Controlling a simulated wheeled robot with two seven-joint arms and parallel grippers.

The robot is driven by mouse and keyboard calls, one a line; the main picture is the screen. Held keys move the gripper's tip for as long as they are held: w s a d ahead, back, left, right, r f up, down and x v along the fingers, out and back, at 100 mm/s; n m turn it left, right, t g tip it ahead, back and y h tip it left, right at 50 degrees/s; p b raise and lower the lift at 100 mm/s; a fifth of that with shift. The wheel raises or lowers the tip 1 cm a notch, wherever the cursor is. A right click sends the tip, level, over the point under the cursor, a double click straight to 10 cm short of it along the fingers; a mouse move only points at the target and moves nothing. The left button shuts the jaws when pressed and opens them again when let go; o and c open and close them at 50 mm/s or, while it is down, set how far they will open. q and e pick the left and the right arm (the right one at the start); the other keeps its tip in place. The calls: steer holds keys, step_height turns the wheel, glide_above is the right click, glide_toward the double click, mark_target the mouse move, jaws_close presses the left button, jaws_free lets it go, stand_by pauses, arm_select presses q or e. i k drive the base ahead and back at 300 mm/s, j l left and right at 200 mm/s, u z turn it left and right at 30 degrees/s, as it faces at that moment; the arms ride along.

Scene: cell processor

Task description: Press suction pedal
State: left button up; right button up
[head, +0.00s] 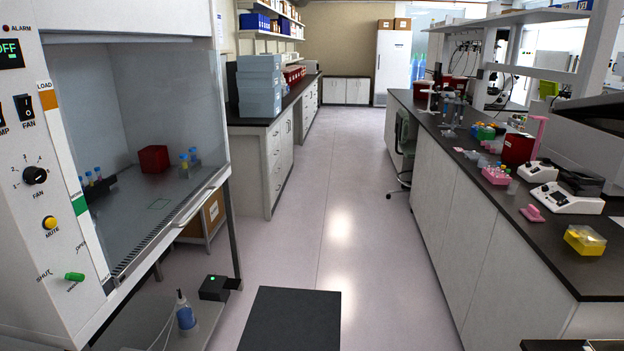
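A small black box with a green light (214,288), which looks like the suction pedal, sits low under the front right edge of the fume hood. A bottle with blue on it and a thin tube (186,316) stands just left of it on the low grey surface. I cannot tell whether the box rests on that surface or on the floor. Neither of my grippers is in view.
The fume hood (66,180) with its control panel fills the left side. A long bench (470,170) with lab equipment runs along the right.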

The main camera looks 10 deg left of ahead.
mark_target(230, 283)
steer(key=i+l+u, duration=0.1)
steer(key=i, duration=1.8)
steer(key=i+u, duration=0.45)
steer(key=i+l+u, duration=0.15)
steer(key=i+u, duration=0.25)
steer(key=i+l+u, duration=0.25)
steer(key=u, duration=0.2)
steer(key=i+l+u, duration=0.2)
steer(key=i, duration=0.15)
steer(key=i+u, duration=0.2)
steer(key=i, duration=0.2)
steer(key=i+l+u, duration=0.2)
steer(key=i+l, duration=0.05)
steer(key=i, duration=0.1)
